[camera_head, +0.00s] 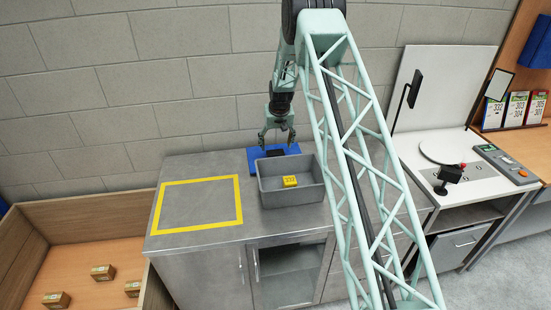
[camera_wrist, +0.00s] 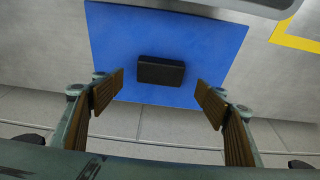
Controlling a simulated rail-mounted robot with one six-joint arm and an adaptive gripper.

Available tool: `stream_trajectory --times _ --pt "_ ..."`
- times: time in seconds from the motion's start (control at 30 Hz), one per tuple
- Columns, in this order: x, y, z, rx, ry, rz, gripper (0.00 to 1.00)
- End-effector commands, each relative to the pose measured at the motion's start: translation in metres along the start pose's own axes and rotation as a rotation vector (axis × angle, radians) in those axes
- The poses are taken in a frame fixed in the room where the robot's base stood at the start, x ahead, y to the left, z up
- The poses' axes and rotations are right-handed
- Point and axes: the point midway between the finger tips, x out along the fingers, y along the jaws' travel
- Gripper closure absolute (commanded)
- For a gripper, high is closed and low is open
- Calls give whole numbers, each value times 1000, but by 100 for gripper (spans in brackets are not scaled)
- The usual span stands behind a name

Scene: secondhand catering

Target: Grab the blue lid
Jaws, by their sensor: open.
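The blue lid (camera_head: 256,163) lies flat on the grey metal counter at the wall side, partly hidden behind a grey bin in the head view. In the wrist view the blue lid (camera_wrist: 210,42) is a flat blue panel with a black block-like handle (camera_wrist: 161,70) in its middle. My gripper (camera_head: 276,139) is above the lid, pointing down. In the wrist view my gripper (camera_wrist: 152,95) is open and empty, its two brown-padded fingers spread to either side of and short of the black handle.
A yellow-outlined square (camera_head: 197,206) on the counter is empty. The block wall (camera_head: 190,85) is close behind. A wooden crate (camera_head: 30,212) with small boxes stands left.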

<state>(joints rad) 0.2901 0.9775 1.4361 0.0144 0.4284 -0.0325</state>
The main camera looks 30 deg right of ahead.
Motion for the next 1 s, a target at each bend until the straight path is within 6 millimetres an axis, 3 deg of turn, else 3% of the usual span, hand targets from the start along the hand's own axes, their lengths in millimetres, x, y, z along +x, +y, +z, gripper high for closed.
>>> stream_trajectory --times 0.47,1.0 --pt "5 0 0 0 -1 0 33" --pt "45 0 3 0 0 0 33"
